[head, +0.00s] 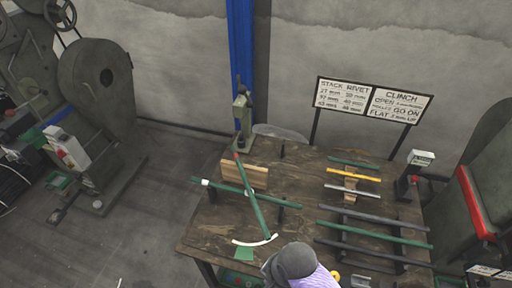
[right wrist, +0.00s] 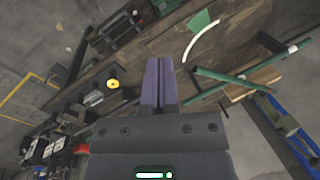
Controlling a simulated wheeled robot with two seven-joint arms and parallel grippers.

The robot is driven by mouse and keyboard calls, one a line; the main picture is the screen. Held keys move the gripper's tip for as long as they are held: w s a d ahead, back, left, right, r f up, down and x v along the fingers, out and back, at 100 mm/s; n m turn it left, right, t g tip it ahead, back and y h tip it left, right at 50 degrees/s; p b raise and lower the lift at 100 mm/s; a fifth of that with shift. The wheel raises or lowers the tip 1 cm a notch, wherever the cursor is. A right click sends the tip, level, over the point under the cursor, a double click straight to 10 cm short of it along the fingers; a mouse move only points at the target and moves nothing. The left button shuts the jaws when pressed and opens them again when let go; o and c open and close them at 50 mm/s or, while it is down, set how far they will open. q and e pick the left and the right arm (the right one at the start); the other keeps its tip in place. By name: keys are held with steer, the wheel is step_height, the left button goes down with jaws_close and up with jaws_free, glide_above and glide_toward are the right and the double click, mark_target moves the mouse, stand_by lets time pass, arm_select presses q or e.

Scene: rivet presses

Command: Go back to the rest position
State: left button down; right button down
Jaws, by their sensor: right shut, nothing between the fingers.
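My right gripper (right wrist: 161,62) shows in the right wrist view with its two purple fingers pressed together and nothing between them. It is over the workbench (right wrist: 140,50), clear of the green bars (right wrist: 222,79). In the head view, a grey and lavender part of my right arm shows at the bottom edge, in front of the bench (head: 215,228); the fingers cannot be made out there. My left gripper is in neither view.
On the bench stand a green press (head: 242,112) with a long green lever (head: 254,200), a wooden block (head: 245,173), and a rack of bars (head: 372,232) at right. A sign (head: 374,101) stands behind. A large machine (head: 100,85) is at left; floor between is open.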

steer(key=s+d+r+n+t+h, duration=0.25)
steer(key=s+d+r+n, duration=0.45)
steer(key=d+r+n, duration=0.4)
steer(key=s+d+f+m+g+b, duration=0.1)
steer(key=s+f+g+b, duration=0.15)
steer(key=f+b, duration=2.4)
steer(key=s+d+f, duration=0.1)
steer(key=s+f, duration=0.3)
steer(key=f, duration=0.5)
steer(key=s+f+p, duration=0.1)
steer(key=s+f, duration=0.4)
steer(key=f, duration=0.5)
steer(key=s+d+f, duration=0.1)
steer(key=s+f, duration=0.3)
steer(key=f, duration=0.6)
steer(key=shift+s+d+p, duration=0.2)
steer(key=shift+d+p, duration=0.1)
